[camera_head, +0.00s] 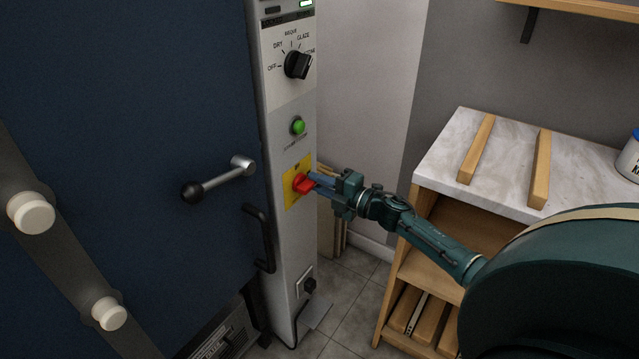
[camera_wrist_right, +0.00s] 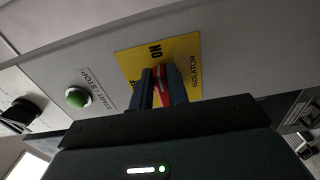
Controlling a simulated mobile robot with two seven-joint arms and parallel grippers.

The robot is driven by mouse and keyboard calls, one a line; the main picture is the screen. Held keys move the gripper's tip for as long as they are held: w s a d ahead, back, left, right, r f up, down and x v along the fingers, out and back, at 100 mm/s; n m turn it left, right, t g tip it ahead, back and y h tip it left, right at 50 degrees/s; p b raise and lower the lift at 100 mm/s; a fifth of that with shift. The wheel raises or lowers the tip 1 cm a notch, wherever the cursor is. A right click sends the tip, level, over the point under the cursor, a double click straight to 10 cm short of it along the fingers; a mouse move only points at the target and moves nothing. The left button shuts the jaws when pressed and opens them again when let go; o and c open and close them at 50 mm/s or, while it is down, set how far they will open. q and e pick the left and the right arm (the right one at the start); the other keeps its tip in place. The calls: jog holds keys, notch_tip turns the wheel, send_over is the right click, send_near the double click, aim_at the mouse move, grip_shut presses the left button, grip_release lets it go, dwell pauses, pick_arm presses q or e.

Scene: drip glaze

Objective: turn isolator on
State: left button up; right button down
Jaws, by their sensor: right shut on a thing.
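The isolator is a red rotary handle (camera_head: 303,184) on a yellow plate (camera_head: 291,188), low on the grey control column (camera_head: 283,230) beside the blue kiln door. My right gripper (camera_head: 312,180) reaches it from the right and is shut on the red handle. In the right wrist view the two fingers (camera_wrist_right: 162,88) stand on either side of the red handle (camera_wrist_right: 161,80). The yellow plate (camera_wrist_right: 186,52) there reads ON and ISOLATOR; the other word is partly hidden by a finger. The handle's exact setting is hard to tell. My left gripper is not in view.
A green start/stop button (camera_head: 298,127) and a black selector knob (camera_head: 298,65) sit above the isolator. A door lever (camera_head: 218,179) juts out to the left. A wooden shelf unit with a marble top (camera_head: 505,165) stands at right. A plug socket (camera_head: 308,284) is below.

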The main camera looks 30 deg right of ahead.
jog(key=c, duration=1.4)
grip_release()
jog(key=shift+o, duration=0.2)
notch_tip(320, 180, up, 10)
jog(key=p, duration=0.2)
jog(key=shift+p, duration=0.4)
